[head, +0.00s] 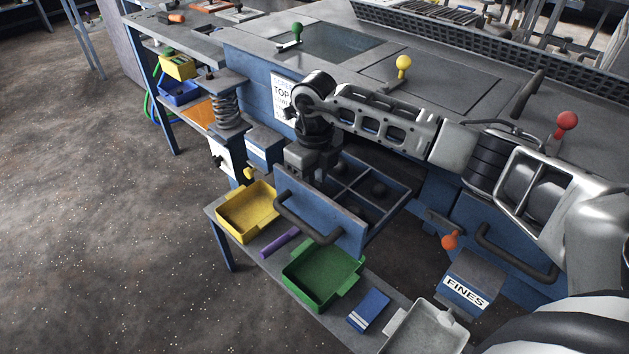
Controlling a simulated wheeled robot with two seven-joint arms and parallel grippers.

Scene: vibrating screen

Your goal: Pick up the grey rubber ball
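An open blue drawer (320,207) with a black handle holds a dark divided tray. A dark grey ball (379,189) lies in a right-hand compartment. Another dark round thing (347,168) shows further back and left; at this size I cannot tell whether either is rubber. My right arm reaches in from the right, and its gripper (309,163) points down at the drawer's left end, left of both. Its fingertips are hidden behind the drawer front, so I cannot see whether they are open or hold anything. My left gripper is out of view.
On the low front shelf are a yellow bin (247,211), a purple cylinder (281,243), a green bin (322,275), a blue box (368,308) and a pale tray (426,329). A FINES box (466,284) stands right. Yellow (403,63) and red (567,120) knobs rise from the machine top.

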